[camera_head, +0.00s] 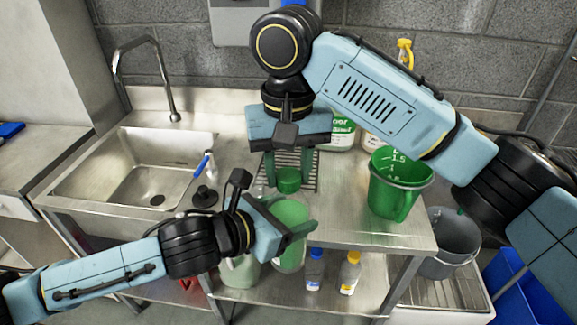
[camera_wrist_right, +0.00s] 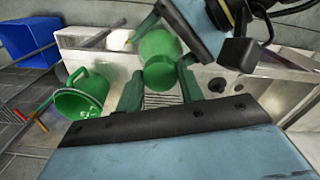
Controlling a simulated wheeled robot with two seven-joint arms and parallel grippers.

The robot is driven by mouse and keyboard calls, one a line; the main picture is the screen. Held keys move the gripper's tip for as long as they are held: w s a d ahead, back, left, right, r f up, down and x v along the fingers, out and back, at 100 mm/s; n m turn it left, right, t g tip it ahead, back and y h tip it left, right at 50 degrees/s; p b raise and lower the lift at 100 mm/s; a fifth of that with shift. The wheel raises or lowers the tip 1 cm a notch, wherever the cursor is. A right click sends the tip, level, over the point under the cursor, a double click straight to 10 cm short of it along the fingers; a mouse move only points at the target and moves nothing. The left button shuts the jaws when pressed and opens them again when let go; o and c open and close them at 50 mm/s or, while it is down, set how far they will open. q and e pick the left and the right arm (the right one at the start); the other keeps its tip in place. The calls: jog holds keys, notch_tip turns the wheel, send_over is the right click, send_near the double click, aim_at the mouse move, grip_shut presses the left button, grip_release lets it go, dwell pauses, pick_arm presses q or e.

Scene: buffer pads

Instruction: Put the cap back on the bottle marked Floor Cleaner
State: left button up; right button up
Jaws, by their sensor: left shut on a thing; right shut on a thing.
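A bottle with a green label (camera_head: 342,134) stands on the counter behind my right gripper. The label reads "oor" in part; its neck and top are hidden. My right gripper (camera_head: 289,168) points down and is shut on a small green cap (camera_head: 289,181); the cap also shows between its fingers in the right wrist view (camera_wrist_right: 160,75). My left gripper (camera_head: 290,222) is shut on a container with a green inside or top (camera_head: 289,211) and a pale lower wall, in front of and below the cap. It partly hides this container. The cap and container look close; I cannot tell their gap.
A green measuring bucket (camera_head: 394,200) stands on the counter's right end, with a second bottle (camera_head: 375,142) behind it. Blue-capped (camera_head: 314,270) and yellow-capped bottles (camera_head: 350,273) stand on the lower shelf.

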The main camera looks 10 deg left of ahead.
jog(key=shift+m, duration=0.9)
jog(key=o, duration=1.1)
jog(key=shift+r, duration=2.3)
jog(key=shift+c, duration=0.4)
